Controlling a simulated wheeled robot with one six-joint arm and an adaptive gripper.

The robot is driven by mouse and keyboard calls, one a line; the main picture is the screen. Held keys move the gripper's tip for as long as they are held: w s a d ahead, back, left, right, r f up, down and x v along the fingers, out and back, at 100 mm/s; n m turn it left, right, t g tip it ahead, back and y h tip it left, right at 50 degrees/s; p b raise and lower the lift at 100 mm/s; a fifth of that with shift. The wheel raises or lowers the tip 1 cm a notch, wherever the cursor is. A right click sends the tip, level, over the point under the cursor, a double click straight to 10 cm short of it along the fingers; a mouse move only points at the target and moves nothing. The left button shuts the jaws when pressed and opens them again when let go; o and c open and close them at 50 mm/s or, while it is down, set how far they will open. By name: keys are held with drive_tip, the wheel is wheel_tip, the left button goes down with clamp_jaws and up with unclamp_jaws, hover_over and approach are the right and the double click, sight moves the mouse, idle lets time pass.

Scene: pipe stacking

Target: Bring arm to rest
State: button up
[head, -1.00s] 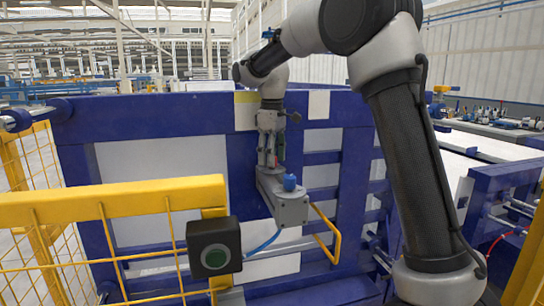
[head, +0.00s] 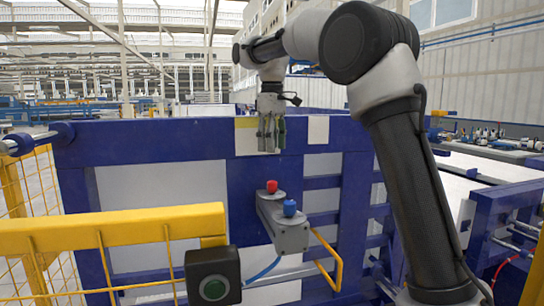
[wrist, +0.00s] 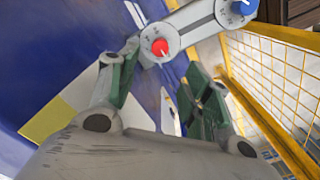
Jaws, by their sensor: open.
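My gripper (head: 270,145) hangs pointing down from my arm, in front of the top of the blue frame (head: 150,142). Its fingers are apart and nothing is between them. Below it, apart from the fingers, a grey valve block (head: 290,235) juts out from the frame. A red knob (head: 271,187) and a blue knob (head: 289,208) stand on top of it. In the wrist view the open fingers (wrist: 160,85) show, with the red knob (wrist: 160,47) past them and the blue knob (wrist: 243,6) at the top right.
A yellow fence (head: 115,232) with a black box and green button (head: 213,277) stands at the front left. A yellow bar handle (head: 335,260) is beside the block. A bench with small items (head: 490,140) is at the far right. Open air surrounds the gripper.

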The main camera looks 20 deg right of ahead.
drive_tip(key=shift+r, duration=0.15)
drive_tip(key=s+d+r+m+t, duration=0.1)
drive_tip(key=s+d+m, duration=0.2)
drive_tip(key=s+d, duration=0.45)
drive_tip(key=s+d+f+m+t, duration=0.1)
drive_tip(key=s+f, duration=0.3)
drive_tip(key=s, duration=0.5)
drive_tip(key=s+d+f+m+t, duration=0.1)
drive_tip(key=s+d+f+m, duration=0.2)
drive_tip(key=s, duration=0.5)
drive_tip(key=s+d+f+m+t, duration=0.1)
drive_tip(key=s+d+f+m, duration=0.1)
drive_tip(key=s+f, duration=0.5)
drive_tip(key=s+d, duration=0.1)
drive_tip(key=s, duration=0.1)
drive_tip(key=shift+s+d, duration=0.2)
drive_tip(key=shift+s, duration=0.15)
drive_tip(key=shift+f, duration=0.1)
